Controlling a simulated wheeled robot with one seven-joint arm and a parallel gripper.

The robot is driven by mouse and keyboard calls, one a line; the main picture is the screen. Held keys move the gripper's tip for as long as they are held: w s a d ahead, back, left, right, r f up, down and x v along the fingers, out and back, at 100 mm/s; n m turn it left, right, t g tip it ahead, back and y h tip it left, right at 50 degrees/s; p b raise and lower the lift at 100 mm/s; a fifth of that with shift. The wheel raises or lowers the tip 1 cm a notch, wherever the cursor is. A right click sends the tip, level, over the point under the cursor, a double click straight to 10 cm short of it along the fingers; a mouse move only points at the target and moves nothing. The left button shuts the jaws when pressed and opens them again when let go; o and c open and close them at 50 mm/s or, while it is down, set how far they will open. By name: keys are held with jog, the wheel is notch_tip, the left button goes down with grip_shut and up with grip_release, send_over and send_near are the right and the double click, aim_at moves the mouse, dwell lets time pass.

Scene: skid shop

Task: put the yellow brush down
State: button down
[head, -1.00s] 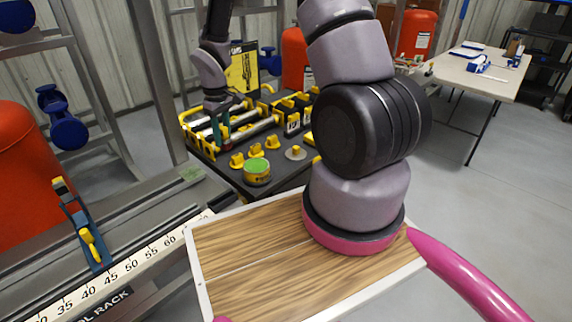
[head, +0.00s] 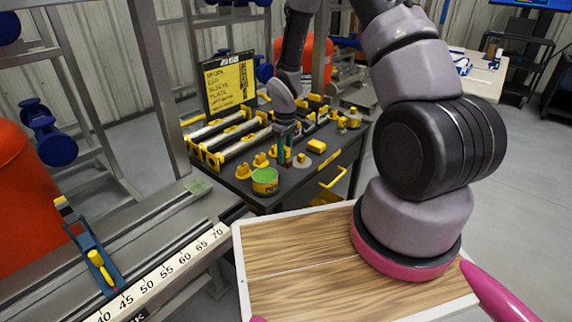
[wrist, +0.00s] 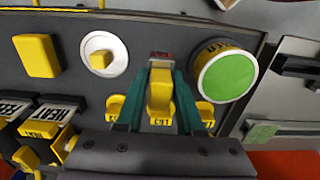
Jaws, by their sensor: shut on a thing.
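My gripper (wrist: 160,88) is shut on the yellow brush (wrist: 160,98), which shows between its green fingers in the wrist view. A dark red tip (wrist: 160,58) shows just past it. In the head view my gripper (head: 287,152) is low over the dark cart top (head: 228,184), behind the green-topped tin (head: 265,181). The held brush is hard to make out there. I cannot tell whether it touches the top. Two more yellow pieces (wrist: 115,107) (wrist: 205,113) are beside and partly behind the fingers.
The tin (wrist: 225,75) is right of the fingers in the wrist view. A pale disc with a yellow knob (wrist: 103,57) and a yellow block (wrist: 38,55) are to the left.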

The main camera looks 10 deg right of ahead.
aim_at(285, 164)
jog(key=shift+a+f, duration=0.1)
jog(key=shift+f, duration=1.8)
jog(key=shift+f, duration=0.1)
jog(key=c, duration=0.5)
grip_release()
jog(key=shift+c, duration=0.2)
